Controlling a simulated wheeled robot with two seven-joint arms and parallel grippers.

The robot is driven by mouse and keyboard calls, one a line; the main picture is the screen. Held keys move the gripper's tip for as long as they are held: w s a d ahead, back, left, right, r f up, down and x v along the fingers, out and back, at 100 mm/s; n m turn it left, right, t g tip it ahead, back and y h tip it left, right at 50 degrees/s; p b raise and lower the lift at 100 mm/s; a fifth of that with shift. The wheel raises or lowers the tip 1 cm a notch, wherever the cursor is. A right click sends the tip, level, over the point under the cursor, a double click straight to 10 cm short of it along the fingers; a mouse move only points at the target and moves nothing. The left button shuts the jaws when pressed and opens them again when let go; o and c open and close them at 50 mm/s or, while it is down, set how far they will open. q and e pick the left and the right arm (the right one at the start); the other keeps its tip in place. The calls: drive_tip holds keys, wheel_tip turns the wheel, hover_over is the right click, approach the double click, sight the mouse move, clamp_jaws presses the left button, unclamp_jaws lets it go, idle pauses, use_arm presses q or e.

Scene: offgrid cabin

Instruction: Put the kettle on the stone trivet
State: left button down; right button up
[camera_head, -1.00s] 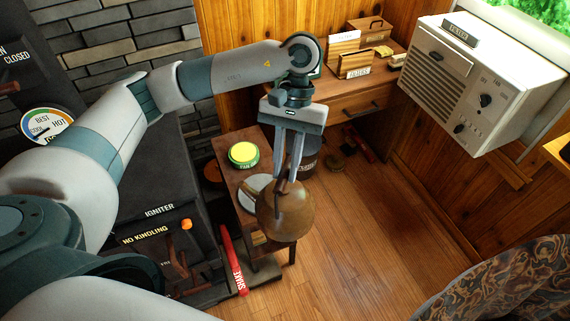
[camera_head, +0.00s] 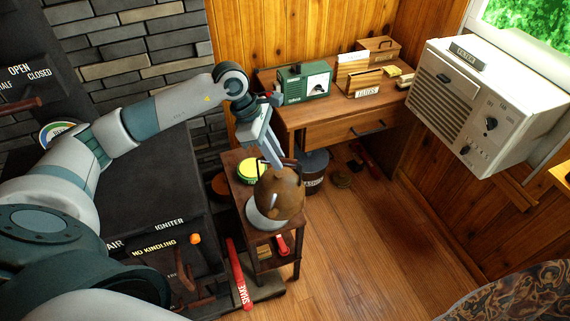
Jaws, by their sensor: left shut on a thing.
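The kettle (camera_head: 281,193) is brown and rounded. My left gripper (camera_head: 279,164) comes down from above and is shut on its handle. A pale grey round disc (camera_head: 262,218), which looks like the stone trivet, lies on the small dark wooden side table (camera_head: 241,194). The kettle is in front of the disc in the picture and hides much of it. I cannot tell whether the kettle touches the disc or hangs just above it. My right gripper is not in view.
A green-and-yellow round tin (camera_head: 251,171) stands behind the kettle on the side table. The dark stove (camera_head: 150,195) is close on the left. A desk (camera_head: 335,132) with a green radio-like box (camera_head: 304,82) is behind. Open floor (camera_head: 360,250) lies to the right.

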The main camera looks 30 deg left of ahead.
use_arm(q)
drive_tip(key=w+a+n+t+y, duration=0.1)
drive_tip(key=w+a+n+t, duration=0.1)
drive_tip(key=a+n, duration=0.4)
drive_tip(key=shift+w+a+r+p, duration=0.15)
drive_tip(key=shift+w+r+p, duration=0.15)
drive_tip(key=shift+w, duration=0.05)
